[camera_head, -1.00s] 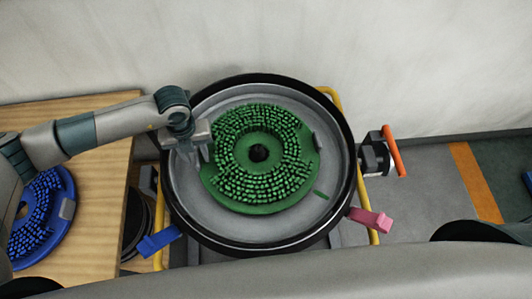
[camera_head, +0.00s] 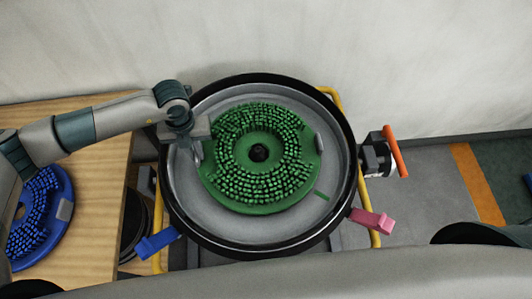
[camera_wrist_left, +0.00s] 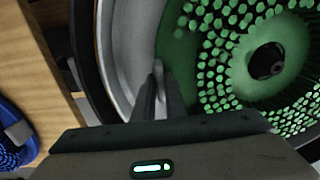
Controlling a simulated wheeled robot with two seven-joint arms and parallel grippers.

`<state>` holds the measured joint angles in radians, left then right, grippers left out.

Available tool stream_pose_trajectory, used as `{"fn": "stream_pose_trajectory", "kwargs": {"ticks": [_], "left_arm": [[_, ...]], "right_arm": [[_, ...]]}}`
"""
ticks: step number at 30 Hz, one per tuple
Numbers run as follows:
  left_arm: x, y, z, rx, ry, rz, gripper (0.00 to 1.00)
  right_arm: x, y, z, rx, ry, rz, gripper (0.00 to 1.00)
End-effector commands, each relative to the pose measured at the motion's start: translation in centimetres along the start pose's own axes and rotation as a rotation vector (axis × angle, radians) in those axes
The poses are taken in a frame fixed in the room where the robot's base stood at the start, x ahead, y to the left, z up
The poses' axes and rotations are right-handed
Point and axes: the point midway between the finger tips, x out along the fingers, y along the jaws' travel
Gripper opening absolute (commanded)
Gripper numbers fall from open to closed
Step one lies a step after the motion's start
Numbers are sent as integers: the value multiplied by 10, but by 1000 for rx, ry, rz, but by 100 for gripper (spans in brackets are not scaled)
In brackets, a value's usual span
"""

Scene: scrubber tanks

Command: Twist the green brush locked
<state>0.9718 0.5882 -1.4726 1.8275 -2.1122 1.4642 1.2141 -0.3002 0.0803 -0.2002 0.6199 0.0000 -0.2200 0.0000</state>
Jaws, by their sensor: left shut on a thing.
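The green brush (camera_head: 235,190), a round disc with green bristle tufts and a dark centre hole, lies flat in the round grey pan (camera_head: 240,226) with a black rim. A grey tab (camera_head: 320,142) stands at the brush's right edge. My left gripper (camera_head: 197,153) reaches in from the left and is shut at the brush's left edge; its fingers hide what they hold, likely a matching tab. In the left wrist view its fingertips (camera_wrist_left: 158,82) meet beside the brush (camera_wrist_left: 235,52). A short green mark (camera_head: 322,195) is on the pan floor. My right gripper is not in view.
A blue brush (camera_head: 40,225) lies on the wooden table (camera_head: 95,190) at left. A blue lever (camera_head: 158,242) and a pink lever (camera_head: 372,219) stick out at the pan's front. An orange handle (camera_head: 395,152) stands at right. The wall is close behind.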

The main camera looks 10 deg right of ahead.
Motion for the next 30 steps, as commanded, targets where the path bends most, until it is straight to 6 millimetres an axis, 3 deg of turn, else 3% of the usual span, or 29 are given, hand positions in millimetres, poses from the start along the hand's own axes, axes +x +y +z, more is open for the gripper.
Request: {"fn": "stream_pose_trajectory", "kwargs": {"ticks": [13,30], "left_arm": [[2,0,14,79,1,1,0],[1,0,17,97,1,2,0]], "right_arm": [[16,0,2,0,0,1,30],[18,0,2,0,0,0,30]]}}
